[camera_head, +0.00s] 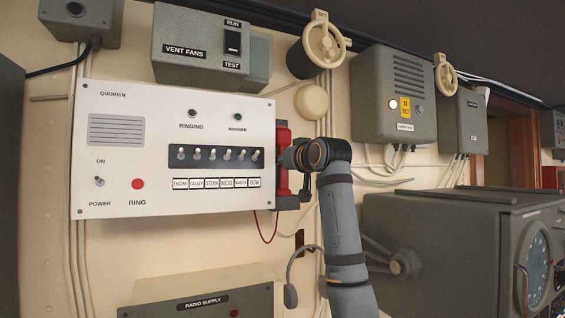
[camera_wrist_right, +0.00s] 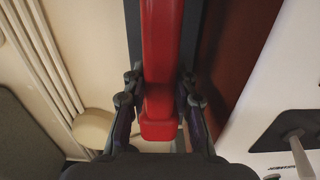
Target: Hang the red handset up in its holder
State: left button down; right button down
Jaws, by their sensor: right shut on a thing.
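The red handset (camera_head: 283,150) is upright at the right edge of the white intercom panel (camera_head: 170,207). My right gripper (camera_head: 290,158) reaches it from the right, at about its middle. In the right wrist view, the two fingers of my right gripper (camera_wrist_right: 160,88) are closed on either side of the red handset (camera_wrist_right: 160,35). A dark grey holder (camera_wrist_right: 190,40) shows behind the handset. Its lower end (camera_head: 287,203) shows below the handset in the head view. I cannot tell whether the handset is seated in it. My left gripper is not in view.
A thin red cord (camera_head: 266,232) hangs below the panel. A radio supply box (camera_head: 210,298) is low in front of the wall. A large grey radar console (camera_head: 440,235) stands at the right. A round cream fitting (camera_head: 311,102) is above my right gripper.

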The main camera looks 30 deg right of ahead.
aim_at(283, 128)
jog(key=c, duration=1)
grip_release()
notch_tip(283, 128, up, 9)
jog(key=shift+s+r, duration=0.1)
jog(key=shift+r, duration=0.4)
